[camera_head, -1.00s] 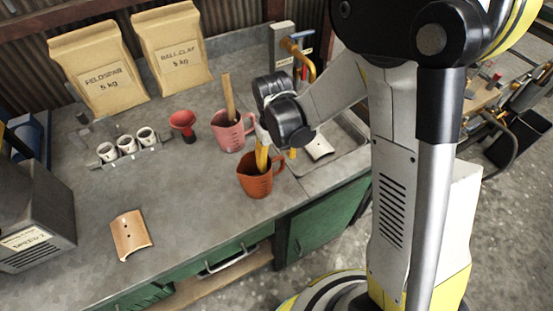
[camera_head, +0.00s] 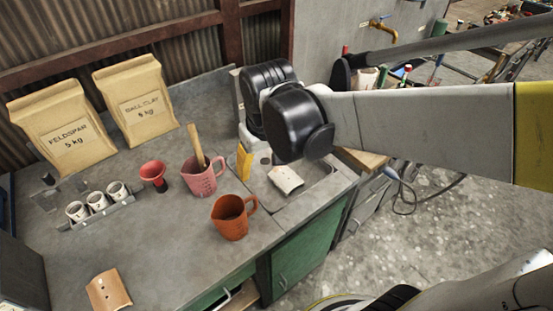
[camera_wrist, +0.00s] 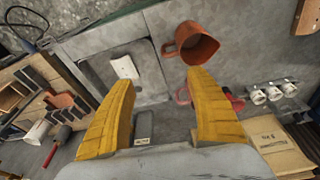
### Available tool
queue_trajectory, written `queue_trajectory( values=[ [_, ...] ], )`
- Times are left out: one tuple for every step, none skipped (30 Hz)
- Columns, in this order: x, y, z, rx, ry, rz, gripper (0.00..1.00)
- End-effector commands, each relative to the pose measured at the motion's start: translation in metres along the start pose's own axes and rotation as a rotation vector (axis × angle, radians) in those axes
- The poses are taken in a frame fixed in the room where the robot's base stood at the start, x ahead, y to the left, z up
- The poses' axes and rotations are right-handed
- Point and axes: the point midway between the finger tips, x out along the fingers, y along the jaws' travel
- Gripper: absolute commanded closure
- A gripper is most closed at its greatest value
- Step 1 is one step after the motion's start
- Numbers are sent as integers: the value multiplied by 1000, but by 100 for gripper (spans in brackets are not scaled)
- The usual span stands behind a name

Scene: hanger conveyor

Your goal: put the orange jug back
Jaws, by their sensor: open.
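The orange jug (camera_head: 231,219) stands upright on the grey worktop, near its front edge and left of the sink. In the wrist view the orange jug (camera_wrist: 196,46) appears beyond the fingertips, with its handle toward the left. My gripper (camera_wrist: 160,85) is open, with two yellow fingers wide apart and nothing between them. In the head view my gripper (camera_head: 244,162) is mostly hidden by my wrist; a yellow finger shows behind the jug, apart from it, above the worktop by the sink.
A pink jug (camera_head: 203,175) with a wooden stick stands behind the orange jug. The sink (camera_head: 309,192) holds a pale tile (camera_head: 286,180). A curved tile (camera_head: 108,290) lies front left.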

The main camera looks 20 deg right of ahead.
Motion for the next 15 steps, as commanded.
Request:
queue_trajectory(
  values=[
    [-14,5,13,24,47,4,35],
    [-20,8,19,38,78,6,35],
    [-28,12,27,56,117,10,35],
    [-34,14,33,69,147,13,35],
    [-39,16,38,82,175,15,35],
    [-44,19,46,99,211,19,35],
    [-47,20,51,110,237,22,35],
    [-50,22,56,120,261,25,35],
    [-52,24,61,132,289,28,35],
    [-54,25,65,140,308,30,35],
    [-55,26,68,147,324,32,35],
    [-57,27,71,155,344,34,35],
    [-57,27,73,160,355,36,35],
    [-58,28,75,164,365,37,35],
    [-58,29,76,168,374,38,35]
  ],
)
